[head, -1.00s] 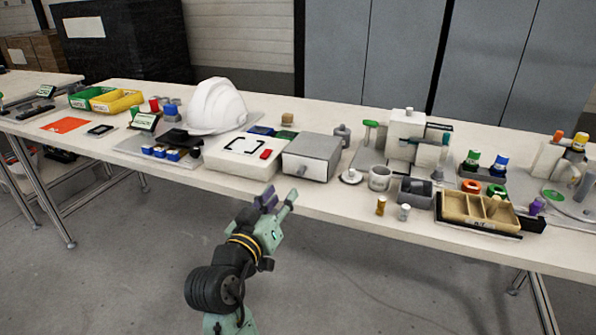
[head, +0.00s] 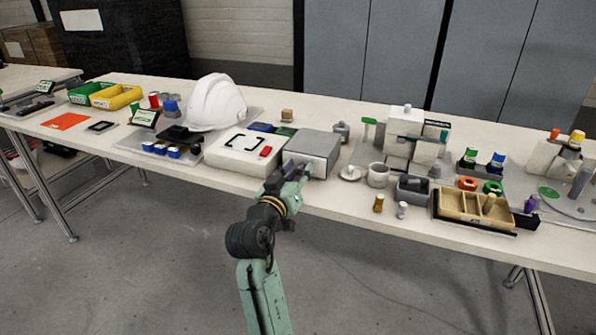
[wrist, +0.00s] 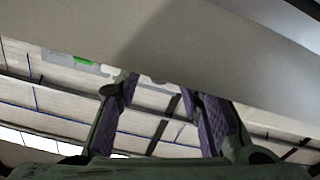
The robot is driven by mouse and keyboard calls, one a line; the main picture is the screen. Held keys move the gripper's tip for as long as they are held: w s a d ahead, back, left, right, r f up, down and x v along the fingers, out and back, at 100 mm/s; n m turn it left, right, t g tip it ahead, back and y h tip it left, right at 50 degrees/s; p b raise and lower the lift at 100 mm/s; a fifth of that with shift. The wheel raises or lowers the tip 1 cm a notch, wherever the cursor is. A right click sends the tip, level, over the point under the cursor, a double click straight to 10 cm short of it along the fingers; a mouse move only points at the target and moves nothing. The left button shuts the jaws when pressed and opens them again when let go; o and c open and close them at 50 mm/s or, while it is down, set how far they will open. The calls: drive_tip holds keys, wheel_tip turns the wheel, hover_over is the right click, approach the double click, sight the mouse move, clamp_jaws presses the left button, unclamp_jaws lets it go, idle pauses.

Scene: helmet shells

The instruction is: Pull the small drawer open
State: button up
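The small drawer is in a grey box (head: 318,146) on the table, beside a white case. My gripper (head: 298,172) is at the lower left of the box's front in the head view, and its fingers cover part of that front. The drawer handle is hidden behind or between the fingers; I cannot tell if they touch it. In the wrist view my gripper (wrist: 160,105) has its two purple-padded fingers well apart, with no object clearly held between them. A large plain pale surface fills the top of that view.
The white case (head: 240,150) stands directly left of the box, with a white helmet (head: 216,102) behind. A small white dish (head: 350,173) and a grey cup (head: 377,175) stand to the right.

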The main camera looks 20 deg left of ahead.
drive_tip(key=shift+c, duration=0.3)
clamp_jaws()
idle(0.5)
